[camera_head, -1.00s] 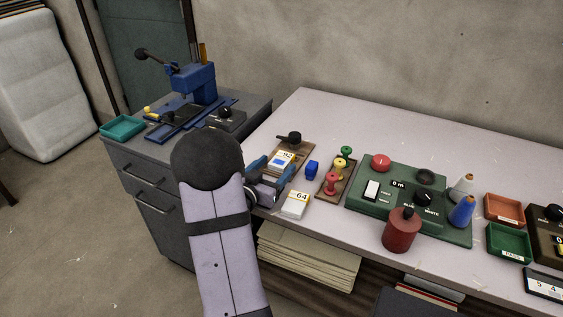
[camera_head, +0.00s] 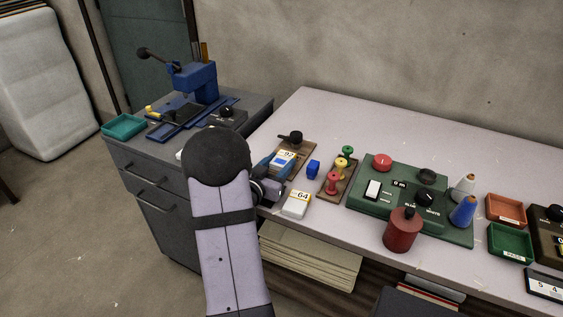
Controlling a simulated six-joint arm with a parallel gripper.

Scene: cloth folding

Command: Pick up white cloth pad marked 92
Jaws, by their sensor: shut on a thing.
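The white cloth pad marked 92 (camera_head: 285,156) is at the left part of the light table, on or just above a brown wooden board (camera_head: 305,150). A blue band shows below its number. My gripper (camera_head: 281,167) reaches in from the left with its blue fingers at the pad, and is shut on it. The fingers hide part of the pad's near side. I cannot tell whether the pad is clear of the board. A second white pad, marked 64 (camera_head: 296,205), lies on the table just in front of my gripper.
A black knob (camera_head: 295,137) stands on the board behind the pad. A green control box (camera_head: 415,205) is farther right. A blue press (camera_head: 192,85) stands on the grey cabinet.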

